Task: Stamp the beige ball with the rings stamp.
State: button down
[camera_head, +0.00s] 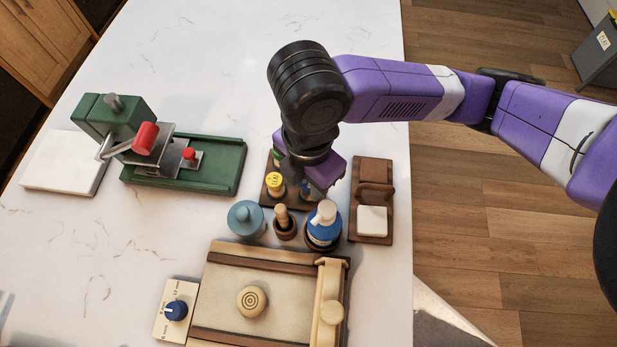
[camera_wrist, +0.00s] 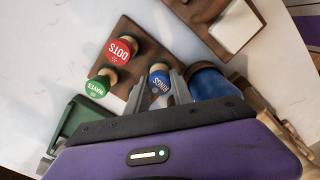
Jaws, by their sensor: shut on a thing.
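The beige ball (camera_head: 252,301) sits on the pale board in the head view, and concentric rings show on its top. The rings stamp (camera_wrist: 160,82) has a blue cap lettered RINGS in the wrist view. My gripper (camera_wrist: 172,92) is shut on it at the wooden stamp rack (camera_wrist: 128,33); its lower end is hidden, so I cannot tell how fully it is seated. In the head view my gripper (camera_head: 308,193) hides most of the rack. The red DOTS stamp (camera_wrist: 120,50) and green WAVES stamp (camera_wrist: 97,86) stand beside it.
A yellow-capped stamp (camera_head: 275,183), a teal jar (camera_head: 246,219), a wooden-handled tool (camera_head: 284,222) and a blue bottle (camera_head: 324,224) crowd near my gripper. A green press (camera_head: 185,160) stands left and a brown stand (camera_head: 373,205) right. The back of the counter is clear.

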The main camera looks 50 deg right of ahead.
jog(key=shift+f, duration=0.25)
jog(key=c, duration=1)
grip_release()
jog(key=shift+c, duration=0.2)
notch_tip(320, 180, up, 8)
jog(key=p, duration=0.2)
jog(key=shift+f+p, duration=0.1)
jog(key=shift+p, duration=0.3)
